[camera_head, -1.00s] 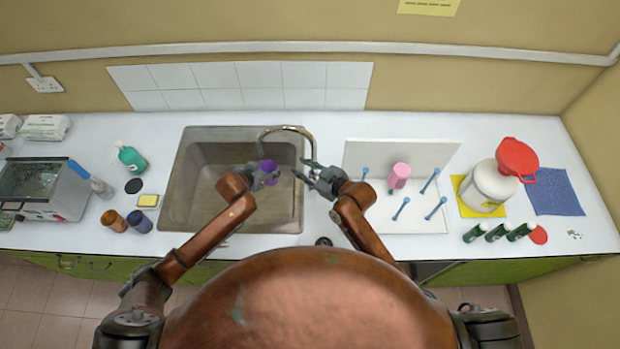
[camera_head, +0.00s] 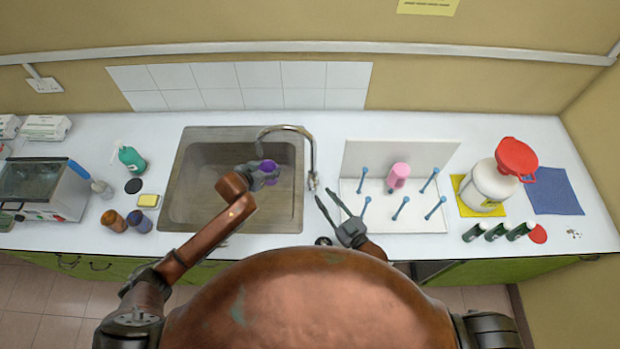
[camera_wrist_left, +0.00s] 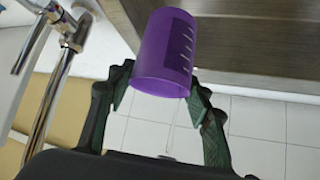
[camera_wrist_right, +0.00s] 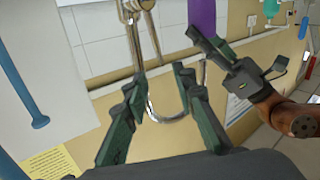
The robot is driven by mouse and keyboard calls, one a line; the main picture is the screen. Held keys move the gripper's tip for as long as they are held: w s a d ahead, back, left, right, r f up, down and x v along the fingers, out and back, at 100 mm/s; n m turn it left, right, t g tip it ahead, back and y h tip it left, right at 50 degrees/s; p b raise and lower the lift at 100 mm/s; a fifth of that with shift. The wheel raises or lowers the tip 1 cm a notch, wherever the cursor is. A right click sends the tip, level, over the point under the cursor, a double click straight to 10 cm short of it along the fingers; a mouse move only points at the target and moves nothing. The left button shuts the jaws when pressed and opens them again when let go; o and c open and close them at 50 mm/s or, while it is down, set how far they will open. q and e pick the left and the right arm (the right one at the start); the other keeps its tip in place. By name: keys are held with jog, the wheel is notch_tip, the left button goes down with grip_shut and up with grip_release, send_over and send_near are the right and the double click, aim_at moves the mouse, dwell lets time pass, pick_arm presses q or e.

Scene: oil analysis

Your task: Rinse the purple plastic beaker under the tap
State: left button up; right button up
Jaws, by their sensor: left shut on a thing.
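The purple beaker (camera_head: 270,173) is in my left gripper (camera_head: 262,173), over the sink (camera_head: 183,190) and below the end of the curved tap spout (camera_head: 285,128). The left wrist view shows the beaker (camera_wrist_left: 165,55) between both fingers. A faint thin line shows below it there; I cannot tell if it is water. The tap's base (camera_head: 312,182) stands at the sink's right edge. My right gripper (camera_head: 336,205) is open and empty, in front of the tap base. In the right wrist view its fingers (camera_wrist_right: 158,115) are apart, with the tap (camera_wrist_right: 140,45) beyond them.
A white drying rack (camera_head: 385,217) with blue pegs and a pink beaker (camera_head: 398,175) stands to the right. A white container (camera_head: 485,187) with a red funnel is further right.

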aim_at(311, 180)
jog(key=x, duration=1)
jog(key=shift+c, duration=0.4)
grip_shut()
